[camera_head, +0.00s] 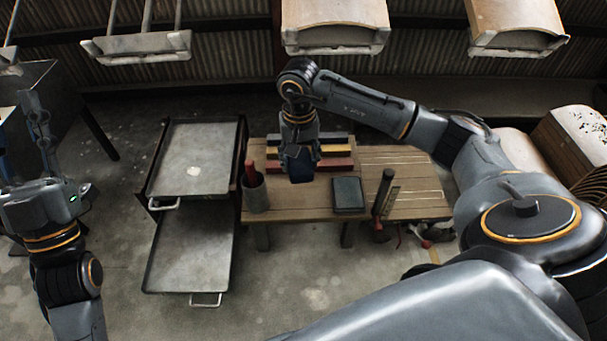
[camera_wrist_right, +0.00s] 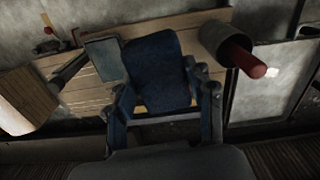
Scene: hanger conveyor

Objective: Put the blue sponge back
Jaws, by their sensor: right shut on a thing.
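The blue sponge (camera_wrist_right: 158,72) is between the fingers of my right gripper (camera_wrist_right: 163,95) in the right wrist view. In the head view the dark blue sponge (camera_head: 300,168) hangs below the right gripper (camera_head: 301,152), over the wooden table (camera_head: 290,212). I cannot tell how high it is above the table. The right gripper is shut on it. My left gripper (camera_head: 40,125) points upward at the left edge, away from the table, its fingers blurred against the dark background.
On the table are a grey cup (camera_head: 257,198) holding a red-handled thing, a dark flat pad (camera_head: 348,194), a dark cylinder (camera_head: 382,190) and coloured bars (camera_head: 335,151) behind the gripper. A metal two-drawer cart (camera_head: 190,245) stands left. Hanging carriers (camera_head: 335,25) are overhead.

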